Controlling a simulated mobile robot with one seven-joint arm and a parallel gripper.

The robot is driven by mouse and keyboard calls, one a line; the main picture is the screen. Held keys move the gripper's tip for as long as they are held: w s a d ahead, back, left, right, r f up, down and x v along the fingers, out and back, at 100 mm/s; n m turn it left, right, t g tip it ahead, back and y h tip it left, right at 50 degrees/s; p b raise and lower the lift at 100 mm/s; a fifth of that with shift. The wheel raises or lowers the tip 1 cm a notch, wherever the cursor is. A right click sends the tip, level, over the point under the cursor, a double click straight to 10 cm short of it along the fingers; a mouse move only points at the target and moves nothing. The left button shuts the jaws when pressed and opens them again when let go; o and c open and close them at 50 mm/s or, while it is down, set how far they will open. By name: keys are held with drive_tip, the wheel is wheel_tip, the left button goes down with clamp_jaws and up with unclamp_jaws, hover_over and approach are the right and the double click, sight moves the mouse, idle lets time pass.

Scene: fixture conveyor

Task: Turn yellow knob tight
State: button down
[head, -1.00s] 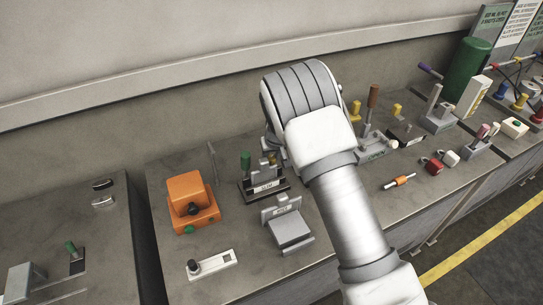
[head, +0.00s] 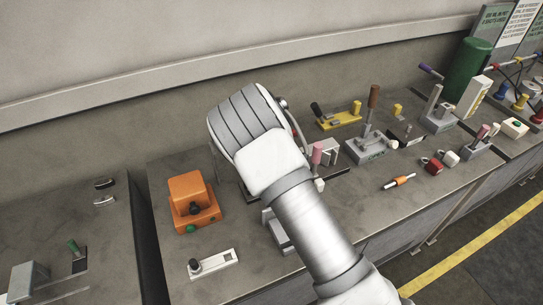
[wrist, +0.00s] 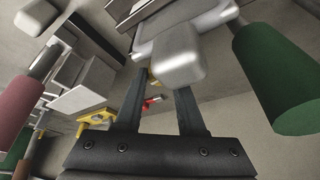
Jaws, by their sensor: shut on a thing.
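The rest is hidden behind a pale grey rounded block. My gripper (wrist: 160,86) has its two dark fingers on either side of the knob and is shut on it. The clamp's green handle (wrist: 277,78) stands close on the right. In the head view my own arm covers the gripper, the knob and most of their fixture, so how far the knob is turned cannot be seen.
An orange box fixture (head: 191,198) stands left of my arm. A pink handle (head: 316,154) rises just right of it and shows large in the wrist view (wrist: 22,105). A yellow clamp (head: 338,118) stands behind. Bare table lies around the orange-tipped tool (head: 399,182).

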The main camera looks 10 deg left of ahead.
idle(0.4)
drive_tip(key=c, duration=0.5)
unclamp_jaws()
drive_tip(key=shift+r, duration=0.1)
drive_tip(key=b+v, duration=0.1)
drive_tip(key=v, duration=1.6)
drive_tip(key=shift+r, duration=0.2)
drive_tip(key=shift+a, duration=0.1)
drive_tip(key=s+d+r+y, duration=0.1)
drive_tip(key=s+d+r, duration=0.3)
drive_tip(key=d, duration=0.2)
drive_tip(key=s+d+r+m+g, duration=0.1)
drive_tip(key=s+d+r, duration=0.2)
drive_tip(key=d+r, duration=0.3)
drive_tip(key=s+d+r+y, duration=0.1)
drive_tip(key=s+d+r, duration=0.25)
drive_tip(key=d, duration=0.35)
drive_tip(key=s+d+r+t+h, duration=0.1)
drive_tip(key=s+d, duration=0.4)
drive_tip(key=s, duration=0.4)
drive_tip(key=s+d+r+n+t+h, duration=0.1)
drive_tip(key=s+d, duration=0.4)
drive_tip(key=s, duration=0.4)
drive_tip(key=shift+d, duration=0.25)
